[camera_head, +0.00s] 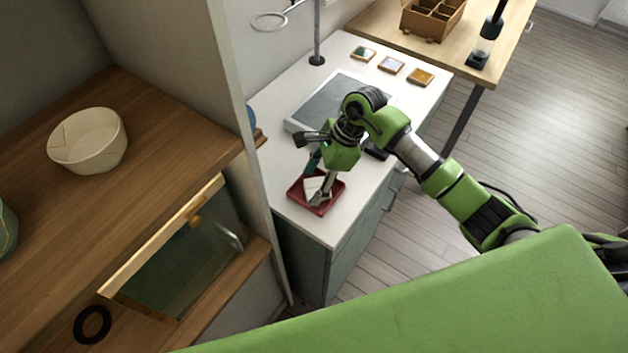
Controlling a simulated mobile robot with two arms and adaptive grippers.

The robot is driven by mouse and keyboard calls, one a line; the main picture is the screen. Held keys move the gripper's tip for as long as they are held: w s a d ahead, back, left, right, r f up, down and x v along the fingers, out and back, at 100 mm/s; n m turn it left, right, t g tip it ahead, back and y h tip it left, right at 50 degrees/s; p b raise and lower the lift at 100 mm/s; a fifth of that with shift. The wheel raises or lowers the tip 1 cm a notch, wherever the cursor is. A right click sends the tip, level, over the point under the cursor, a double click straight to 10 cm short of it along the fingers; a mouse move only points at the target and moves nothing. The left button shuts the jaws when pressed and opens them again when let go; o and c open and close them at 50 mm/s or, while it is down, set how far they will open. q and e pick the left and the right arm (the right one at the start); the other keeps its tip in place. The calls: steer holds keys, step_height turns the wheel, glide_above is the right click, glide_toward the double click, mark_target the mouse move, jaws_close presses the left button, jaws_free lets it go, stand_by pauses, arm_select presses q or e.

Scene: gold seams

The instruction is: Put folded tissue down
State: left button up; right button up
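A small red tray (338,186) lies on the white worktop near its front left corner. A white folded tissue (311,186) shows in the tray, partly hidden by my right gripper (321,196). My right gripper points down over the tray, with its fingertips at the tissue. I cannot tell whether the fingers are closed on the tissue or only beside it. My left gripper is not in view.
The white worktop (278,97) holds a grey panel (325,97), a stand with a ring (317,45) and several small tiles (391,65). A wooden shelf (165,115) with a cracked white bowl (90,142) is at left, beyond a partition.

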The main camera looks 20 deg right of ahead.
steer(key=shift+r, duration=0.1)
steer(key=shift+r+p, duration=0.55)
steer(key=shift+p, duration=0.1)
steer(key=shift+d+r, duration=0.1)
steer(key=shift+r, duration=0.2)
steer(key=b+v, duration=0.2)
steer(key=v, duration=0.9)
steer(key=shift+r, duration=0.15)
steer(key=shift+d, duration=0.1)
